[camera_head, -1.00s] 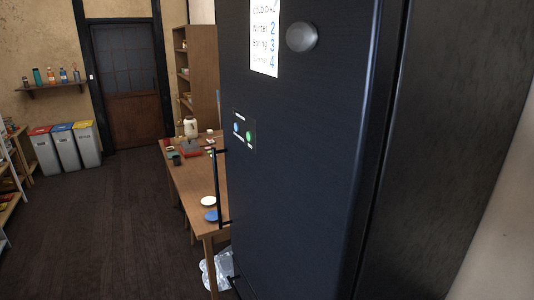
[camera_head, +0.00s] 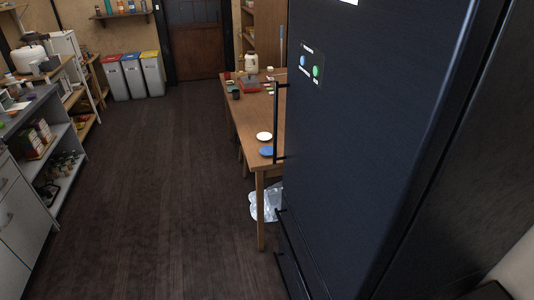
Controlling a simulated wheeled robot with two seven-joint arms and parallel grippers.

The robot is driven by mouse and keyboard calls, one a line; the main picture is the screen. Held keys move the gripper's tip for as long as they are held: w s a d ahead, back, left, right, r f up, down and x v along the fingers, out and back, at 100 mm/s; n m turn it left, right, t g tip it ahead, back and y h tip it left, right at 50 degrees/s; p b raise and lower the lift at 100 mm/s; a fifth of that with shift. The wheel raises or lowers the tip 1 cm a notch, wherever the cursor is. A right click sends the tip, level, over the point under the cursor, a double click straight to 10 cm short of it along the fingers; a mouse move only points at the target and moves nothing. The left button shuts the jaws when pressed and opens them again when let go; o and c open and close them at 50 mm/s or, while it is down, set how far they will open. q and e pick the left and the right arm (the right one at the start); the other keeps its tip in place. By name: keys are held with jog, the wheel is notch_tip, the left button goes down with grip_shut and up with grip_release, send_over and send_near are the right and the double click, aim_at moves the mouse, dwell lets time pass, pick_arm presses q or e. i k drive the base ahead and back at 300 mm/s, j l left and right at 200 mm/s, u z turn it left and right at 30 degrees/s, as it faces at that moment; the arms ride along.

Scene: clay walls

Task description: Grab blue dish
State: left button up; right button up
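A blue dish (camera_head: 267,152) lies near the front corner of a long wooden table (camera_head: 259,165). A white dish (camera_head: 264,136) lies just behind it, apart from it or nearly so. The dark refrigerator's handle stands close to the right of the blue dish in the picture and may cover its right edge. Neither of my grippers shows in the head view.
A large dark refrigerator (camera_head: 390,130) fills the right side and hides part of the table. A clear plastic bag (camera_head: 267,203) sits under the table. Grey shelves (camera_head: 62,160) line the left. The dark wooden floor (camera_head: 155,200) between is open. Bins (camera_head: 152,74) stand at the back.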

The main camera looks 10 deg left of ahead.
aim_at(265, 151)
jog(key=i+j+u, duration=0.8)
jog(key=i, duration=0.4)
jog(key=i+l+u, duration=0.1)
jog(key=i+u, duration=0.2)
jog(key=i, duration=0.45)
jog(key=i+j+z, duration=0.1)
jog(key=i+z, duration=0.4)
jog(key=i+j+z, duration=0.25)
jog(key=z, duration=0.2)
jog(key=i, duration=0.15)
